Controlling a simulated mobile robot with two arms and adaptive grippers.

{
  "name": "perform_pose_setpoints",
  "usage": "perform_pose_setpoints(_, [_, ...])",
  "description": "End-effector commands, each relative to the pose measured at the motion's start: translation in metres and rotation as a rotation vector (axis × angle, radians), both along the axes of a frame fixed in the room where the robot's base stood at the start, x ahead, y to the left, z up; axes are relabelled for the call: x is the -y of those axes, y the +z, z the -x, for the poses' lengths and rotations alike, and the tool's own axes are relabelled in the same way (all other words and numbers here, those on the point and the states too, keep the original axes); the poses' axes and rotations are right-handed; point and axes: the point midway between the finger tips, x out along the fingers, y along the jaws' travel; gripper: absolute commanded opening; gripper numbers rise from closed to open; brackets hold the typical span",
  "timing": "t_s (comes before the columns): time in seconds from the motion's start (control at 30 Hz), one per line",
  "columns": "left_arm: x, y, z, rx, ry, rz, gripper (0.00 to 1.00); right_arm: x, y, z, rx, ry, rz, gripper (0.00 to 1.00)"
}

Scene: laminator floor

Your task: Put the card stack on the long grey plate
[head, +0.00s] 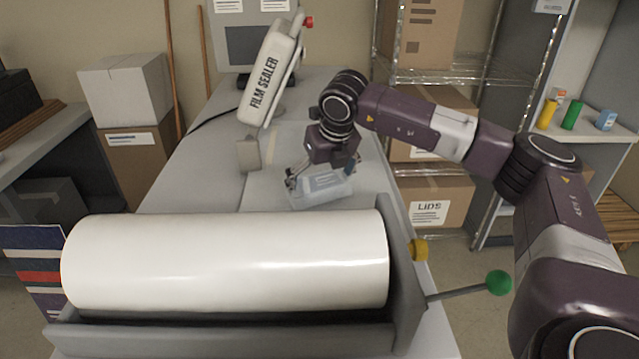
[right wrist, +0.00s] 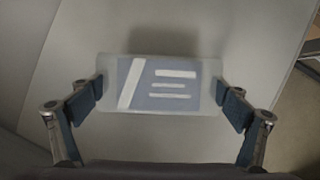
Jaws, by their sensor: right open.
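The card stack (head: 322,186) is a translucent pale block with a blue-and-white printed top. It lies on a long grey plate (head: 262,191) behind the white roll, and it also shows in the right wrist view (right wrist: 160,84). The plate fills most of the right wrist view (right wrist: 200,140), with its edges at left and right. My right gripper (head: 322,178) is open, with one finger on each side of the stack. Whether the fingers touch the stack I cannot tell. My left gripper is not in view.
A large white roll (head: 225,262) in a grey cradle fills the front. A green-knobbed lever (head: 498,283) sticks out at its right. A film sealer (head: 270,75) and a small beige block (head: 249,154) stand behind left. Shelving with boxes (head: 440,205) borders the right.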

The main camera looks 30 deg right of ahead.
Motion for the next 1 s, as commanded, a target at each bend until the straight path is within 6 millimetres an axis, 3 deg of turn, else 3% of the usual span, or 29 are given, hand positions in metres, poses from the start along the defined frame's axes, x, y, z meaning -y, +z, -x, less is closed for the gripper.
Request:
perform_pose_setpoints(0.27, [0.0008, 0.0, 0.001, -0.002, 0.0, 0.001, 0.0, -0.0002, -0.0024, -0.0013, 0.001, 0.001, 0.001, 0.91])
perform_pose_setpoints(0.73, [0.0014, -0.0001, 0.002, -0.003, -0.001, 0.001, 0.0, -0.0003, -0.0016, -0.0014, 0.003, 0.001, 0.0, 0.39])
perform_pose_setpoints(1.0, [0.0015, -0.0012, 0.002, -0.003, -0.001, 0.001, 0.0, -0.0004, 0.001, -0.0017, 0.003, 0.0, 0.0, 0.39])
